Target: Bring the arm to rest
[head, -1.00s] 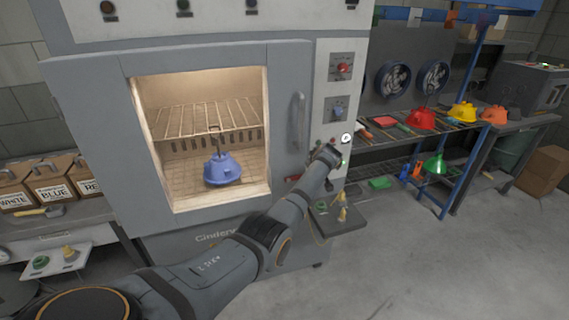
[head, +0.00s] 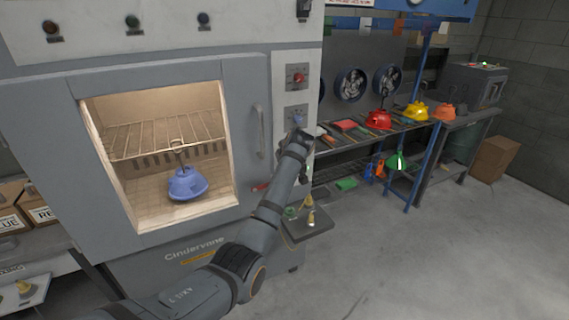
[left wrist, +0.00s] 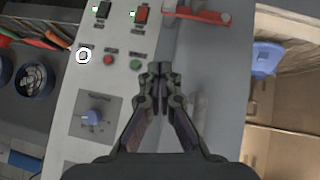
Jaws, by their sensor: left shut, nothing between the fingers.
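My left arm (head: 250,240) reaches up from the bottom of the head view. Its gripper (head: 299,140) is in front of the oven's control panel, just below the blue knob (head: 297,118). In the left wrist view the fingertips (left wrist: 161,70) are together with nothing between them. They appear near a small green button (left wrist: 135,65) and a red button (left wrist: 108,60); I cannot tell the gap to the panel. The blue knob shows lower left in that view (left wrist: 92,117). My right gripper is not in view.
The oven (head: 45,110) stands close, its window showing a blue hood (head: 187,183) hanging inside. Its door handle (head: 259,130) is left of my gripper. A small shelf (head: 309,229) juts out below. Red (head: 378,120) and yellow (head: 416,111) hoods are right.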

